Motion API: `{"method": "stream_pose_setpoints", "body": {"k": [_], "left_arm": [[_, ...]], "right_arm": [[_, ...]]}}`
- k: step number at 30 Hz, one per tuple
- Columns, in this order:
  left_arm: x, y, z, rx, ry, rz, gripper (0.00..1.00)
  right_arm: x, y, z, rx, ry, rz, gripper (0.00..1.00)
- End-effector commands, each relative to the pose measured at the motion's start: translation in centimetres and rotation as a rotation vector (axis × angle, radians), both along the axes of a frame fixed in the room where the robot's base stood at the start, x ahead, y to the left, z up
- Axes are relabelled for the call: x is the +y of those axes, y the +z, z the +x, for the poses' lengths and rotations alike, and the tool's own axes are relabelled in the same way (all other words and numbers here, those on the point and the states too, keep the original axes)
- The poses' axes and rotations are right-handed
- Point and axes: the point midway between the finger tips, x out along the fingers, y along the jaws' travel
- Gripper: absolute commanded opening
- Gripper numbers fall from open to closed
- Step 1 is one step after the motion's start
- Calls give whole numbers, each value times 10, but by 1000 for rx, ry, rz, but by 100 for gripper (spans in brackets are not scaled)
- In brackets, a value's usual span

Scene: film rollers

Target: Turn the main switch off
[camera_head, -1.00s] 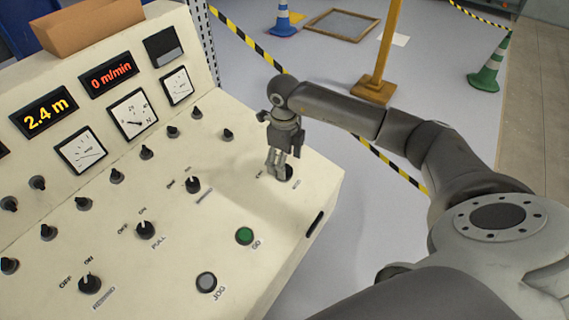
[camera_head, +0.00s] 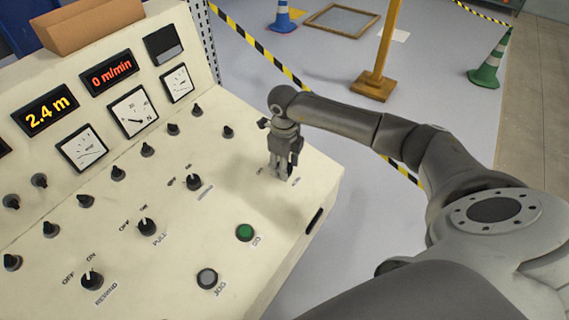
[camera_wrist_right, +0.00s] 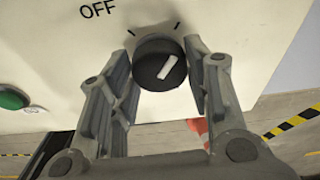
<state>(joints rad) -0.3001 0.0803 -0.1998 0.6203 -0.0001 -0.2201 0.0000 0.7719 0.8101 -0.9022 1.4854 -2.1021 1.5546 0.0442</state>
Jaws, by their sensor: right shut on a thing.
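The main switch (camera_wrist_right: 160,65) is a black round knob with a white pointer line. In the right wrist view the line tilts to the upper right, away from the OFF label (camera_wrist_right: 98,9) at the upper left. My right gripper (camera_head: 280,174) is at the right end of the cream control panel (camera_head: 225,205), pointing down, with its fingers on the knob. In the wrist view the fingers of the right gripper (camera_wrist_right: 163,85) stand on both sides of the knob. In the head view the gripper hides the knob. My left gripper is not in view.
Other rotary switches, PULL (camera_head: 146,227) and REWIND (camera_head: 91,280), stand to the left. A green GO button (camera_head: 245,232) and a grey JOG button (camera_head: 207,278) are on the front part. A cardboard box (camera_head: 88,24) rests on top of the panel.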

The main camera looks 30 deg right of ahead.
Motion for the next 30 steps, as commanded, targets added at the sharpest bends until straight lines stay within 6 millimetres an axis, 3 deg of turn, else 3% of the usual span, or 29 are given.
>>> {"method": "stream_pose_setpoints", "body": {"k": [11, 30], "left_arm": [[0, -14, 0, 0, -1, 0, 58], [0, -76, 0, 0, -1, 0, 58]], "right_arm": [[0, -2, 1, -12, 98, -22, 21], [1, -4, 0, -64, 653, -144, 21]]}}
